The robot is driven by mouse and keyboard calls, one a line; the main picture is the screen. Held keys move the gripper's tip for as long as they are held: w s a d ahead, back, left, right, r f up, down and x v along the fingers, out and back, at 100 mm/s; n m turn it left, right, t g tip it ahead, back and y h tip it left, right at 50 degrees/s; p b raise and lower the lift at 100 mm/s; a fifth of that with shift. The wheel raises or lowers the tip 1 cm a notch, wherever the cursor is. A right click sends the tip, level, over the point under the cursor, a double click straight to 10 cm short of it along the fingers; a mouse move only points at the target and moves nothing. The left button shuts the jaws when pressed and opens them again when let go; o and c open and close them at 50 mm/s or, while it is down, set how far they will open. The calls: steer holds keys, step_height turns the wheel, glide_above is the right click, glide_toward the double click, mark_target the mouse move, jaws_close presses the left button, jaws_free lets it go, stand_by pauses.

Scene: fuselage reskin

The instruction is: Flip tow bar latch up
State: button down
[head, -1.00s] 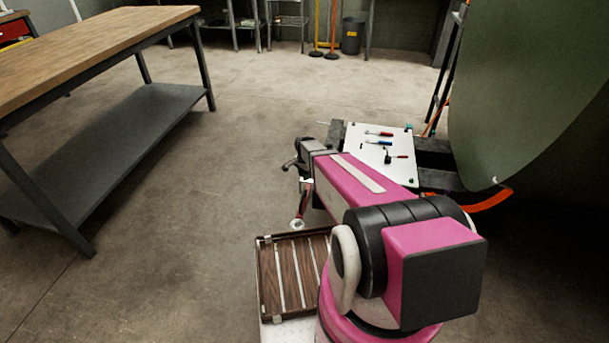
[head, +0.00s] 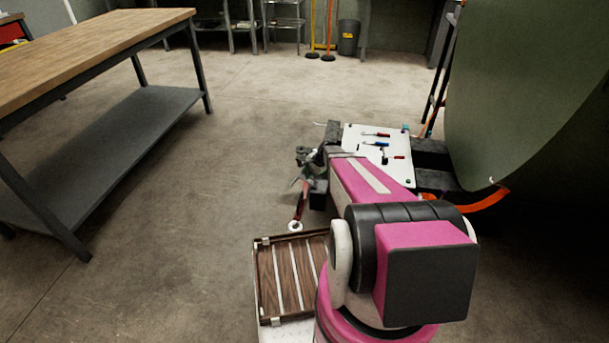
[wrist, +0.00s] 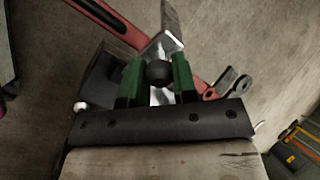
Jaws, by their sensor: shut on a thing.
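The red tow bar (wrist: 110,20) crosses the wrist view from upper left to the dark clevis (wrist: 232,84) at right. In the head view the red bar (head: 299,207) slopes down beside my arm to a pale ring end. My gripper (wrist: 158,72) has green finger pads and is shut around a dark rounded knob with silver metal behind it, which looks like the latch (wrist: 172,18). The metal stands up across the red bar. The pads hide part of it. In the head view my wrist partly hides the grip.
A slatted wooden tray (head: 285,275) lies in front of my base. A white board (head: 380,142) with several small tools is beyond my arm. A large green fuselage panel (head: 520,90) fills the right. A workbench (head: 90,60) stands left, with open floor between.

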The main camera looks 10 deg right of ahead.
steer(key=d+y, duration=0.1)
steer(key=s+d+t+y, duration=0.1)
steer(key=y, duration=0.1)
steer(key=shift+d+r+t, duration=0.1)
steer(key=shift+r+t, duration=0.1)
steer(key=shift+t, duration=0.1)
steer(key=y, duration=0.1)
steer(key=d+t+y, duration=0.1)
steer(key=shift+s+d+f+y, duration=0.1)
steer(key=shift+s+d+y, duration=0.15)
steer(key=shift+y, duration=0.15)
steer(key=y, duration=0.1)
steer(key=d+t+y, duration=0.1)
steer(key=y, duration=0.1)
steer(key=shift+s+d+f, duration=0.3)
steer(key=shift+d+f, duration=0.1)
steer(key=shift+s+d+f+t+y, duration=0.15)
steer(key=shift+d+f+t+y, duration=0.15)
steer(key=shift+y, duration=0.5)
steer(key=shift+s+d+f+t+y, duration=0.2)
steer(key=shift+d+f+t+y, duration=0.1)
steer(key=shift+y, duration=0.5)
steer(key=shift+s+d+f+t+y, duration=0.2)
steer(key=shift+d+t+y, duration=0.1)
steer(key=shift+y, duration=0.5)
steer(key=c, duration=0.9)
jaws_free()
